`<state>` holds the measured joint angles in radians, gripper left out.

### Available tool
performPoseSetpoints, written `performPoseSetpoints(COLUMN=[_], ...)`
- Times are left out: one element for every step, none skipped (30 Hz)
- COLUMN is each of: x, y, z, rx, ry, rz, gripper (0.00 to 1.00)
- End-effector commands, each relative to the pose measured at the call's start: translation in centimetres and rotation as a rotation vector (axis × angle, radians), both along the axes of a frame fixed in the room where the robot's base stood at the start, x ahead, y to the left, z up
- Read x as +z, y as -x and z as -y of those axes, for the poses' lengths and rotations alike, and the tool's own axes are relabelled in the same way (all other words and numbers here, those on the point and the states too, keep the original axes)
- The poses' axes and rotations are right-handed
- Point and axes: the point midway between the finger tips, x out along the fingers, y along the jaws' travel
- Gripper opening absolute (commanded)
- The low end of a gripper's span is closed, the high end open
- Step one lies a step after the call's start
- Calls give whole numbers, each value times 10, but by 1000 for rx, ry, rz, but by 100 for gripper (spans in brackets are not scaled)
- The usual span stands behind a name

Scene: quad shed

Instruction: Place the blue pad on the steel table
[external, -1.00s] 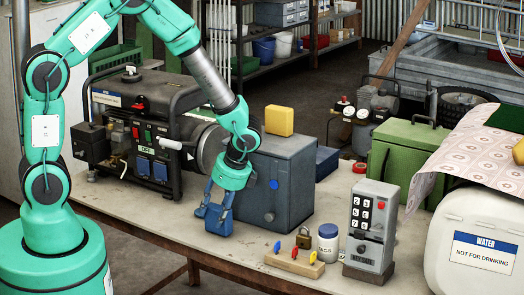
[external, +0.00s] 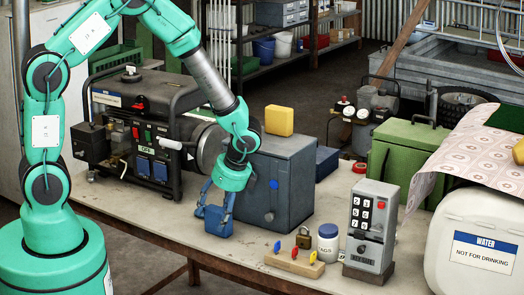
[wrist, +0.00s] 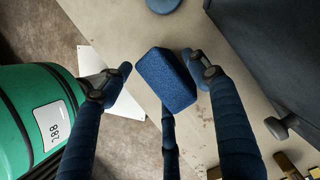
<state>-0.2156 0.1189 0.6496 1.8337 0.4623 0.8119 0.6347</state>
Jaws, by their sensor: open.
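The blue pad (external: 218,223) is a small block at the front edge of the pale table top (external: 150,203), and appears to rest on it. In the wrist view the blue pad (wrist: 163,80) lies between my spread fingers. My gripper (external: 214,207) points down over it with its fingers open. In the wrist view my gripper (wrist: 158,76) shows a clear gap between the left fingertip and the pad. The right fingertip is close beside the pad; I cannot tell whether it touches. The pad's underside is hidden.
A dark grey metal box (external: 275,185) with a yellow block (external: 279,120) on top stands just right of my gripper. A generator (external: 150,130) stands to the left. A key rack (external: 294,263), padlock (external: 304,238), jar (external: 328,243) and keypad box (external: 370,230) stand front right.

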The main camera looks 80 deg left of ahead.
Motion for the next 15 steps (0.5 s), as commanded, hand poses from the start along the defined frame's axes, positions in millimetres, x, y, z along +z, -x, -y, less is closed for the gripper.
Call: performPoseSetpoints(x=[3,4,7,10,13,17,20,24,29,33,37,43,48,53,59], y=[-1,-1,-2,-3,-4,-5,-6,-7,-9,-10,-11,-13,-14,-16,-18], z=[0,1,1,2,3,4,5,6,8,9,10,12,13,15,17], rx=[0,0,0,-1,-1,0,0,0,0,1,0,0,-1,-1,-1], ry=[-1,-1,-1,-1,-1,-1,-1,0,0,-1,-1,-1,-1,-1,-1], rz=[1,1,1,1,1,2,2,3,3,3,2,2,3,3,3], gripper=[60,60,60,60,60,60,60,60,60,60,60,60,60,60,60])
